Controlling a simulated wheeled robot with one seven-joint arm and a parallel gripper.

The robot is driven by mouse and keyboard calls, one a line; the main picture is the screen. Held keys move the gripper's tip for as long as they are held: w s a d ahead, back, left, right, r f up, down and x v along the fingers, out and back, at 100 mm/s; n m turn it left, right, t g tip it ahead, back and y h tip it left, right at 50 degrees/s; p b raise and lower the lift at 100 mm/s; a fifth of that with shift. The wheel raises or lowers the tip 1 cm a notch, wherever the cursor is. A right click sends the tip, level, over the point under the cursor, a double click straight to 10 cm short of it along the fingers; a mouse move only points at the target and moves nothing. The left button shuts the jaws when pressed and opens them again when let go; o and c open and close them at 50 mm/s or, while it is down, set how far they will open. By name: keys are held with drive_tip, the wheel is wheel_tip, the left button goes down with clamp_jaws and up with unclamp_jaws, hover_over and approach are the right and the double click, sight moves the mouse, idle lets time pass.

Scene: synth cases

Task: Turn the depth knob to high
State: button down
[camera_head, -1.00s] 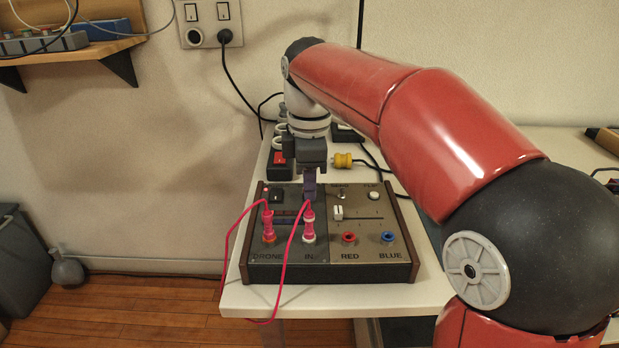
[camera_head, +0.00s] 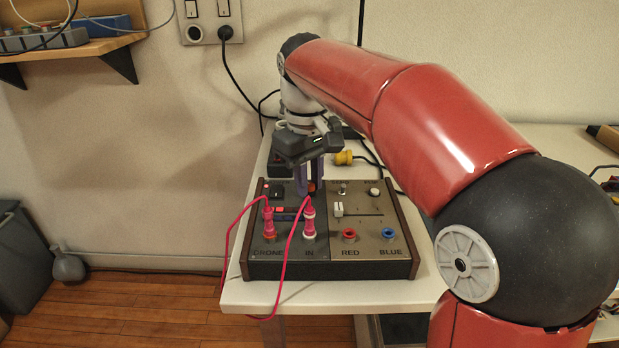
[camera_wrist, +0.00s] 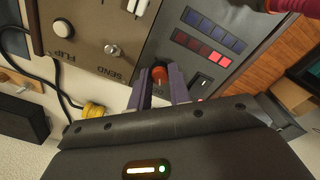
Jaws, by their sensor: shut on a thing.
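The control box (camera_head: 385,255) stands at the left end of the white table. A small round red knob (camera_wrist: 159,73), which I take for the depth knob, is near the box's back edge. My gripper (camera_head: 309,189) points down over the back of the box. In the wrist view its two purple fingers (camera_wrist: 163,84) are on either side of the knob, shut on it. The knob's label and pointer are hidden or too small to read. Beside it, a panel of small squares (camera_wrist: 190,42) shows some lit red and others dark blue.
Two pink plugs (camera_head: 309,215) with trailing pink cables stand in the DRONE and IN sockets, just in front of my fingers. A white slider (camera_head: 338,209), a SEND switch (camera_wrist: 111,48), a FLIP button (camera_wrist: 63,29) and a black rocker switch are close by. A yellow plug (camera_head: 343,158) lies behind the box.

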drive_tip(key=m, duration=0.4)
drive_tip(key=shift+m, duration=0.4)
drive_tip(key=m, duration=0.3)
drive_tip(key=shift+m, duration=0.3)
drive_tip(key=m, duration=0.8)
drive_tip(key=shift+w, duration=0.1)
drive_tip(key=m, duration=0.4)
drive_tip(key=shift+m+g, duration=0.3)
drive_tip(key=m, duration=0.3)
drive_tip(key=shift+m, duration=0.4)
drive_tip(key=m, duration=0.3)
drive_tip(key=shift+y, duration=0.3)
drive_tip(key=shift+m, duration=2.1)
